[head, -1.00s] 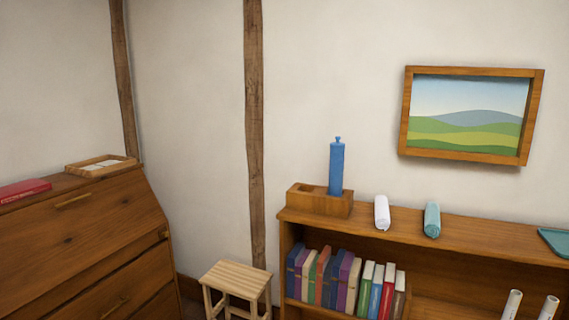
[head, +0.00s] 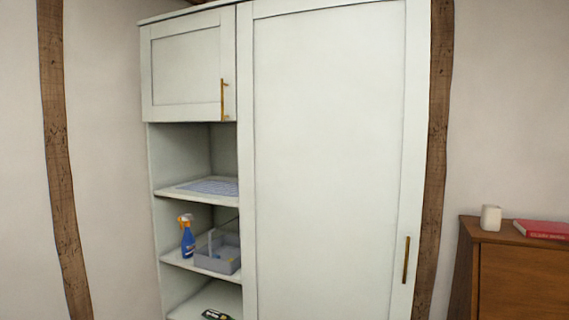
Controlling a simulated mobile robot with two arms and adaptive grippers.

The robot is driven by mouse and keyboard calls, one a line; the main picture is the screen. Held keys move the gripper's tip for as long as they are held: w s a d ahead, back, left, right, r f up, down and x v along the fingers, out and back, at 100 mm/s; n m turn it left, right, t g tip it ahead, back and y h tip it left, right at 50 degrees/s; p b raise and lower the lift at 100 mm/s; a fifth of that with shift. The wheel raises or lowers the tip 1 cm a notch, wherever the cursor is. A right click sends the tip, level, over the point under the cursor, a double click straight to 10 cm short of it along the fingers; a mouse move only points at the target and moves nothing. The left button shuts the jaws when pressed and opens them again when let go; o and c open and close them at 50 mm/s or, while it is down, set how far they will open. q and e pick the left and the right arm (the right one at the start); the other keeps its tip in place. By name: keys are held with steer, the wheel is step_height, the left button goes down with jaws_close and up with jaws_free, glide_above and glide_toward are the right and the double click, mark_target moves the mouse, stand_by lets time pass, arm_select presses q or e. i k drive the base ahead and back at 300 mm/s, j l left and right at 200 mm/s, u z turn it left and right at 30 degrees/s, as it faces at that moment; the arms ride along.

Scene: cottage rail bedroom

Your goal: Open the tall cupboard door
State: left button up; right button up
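The tall cupboard door (head: 325,160) is a pale, grey-white framed panel on the right part of a wardrobe unit in the head view. It looks shut, flush with its frame. Its vertical brass handle (head: 406,260) is low on the door's right side. The door's lower end is cut off by the bottom of the picture. Neither of my grippers is in view.
Left of the door are a small upper cupboard (head: 186,65) and open shelves with a spray bottle (head: 187,238) and a grey caddy (head: 218,255). At right, a wooden dresser (head: 520,285) bears a white cup (head: 490,218) and red book (head: 545,229).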

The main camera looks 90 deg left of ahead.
mark_target(333, 98)
steer(key=u, duration=2.55)
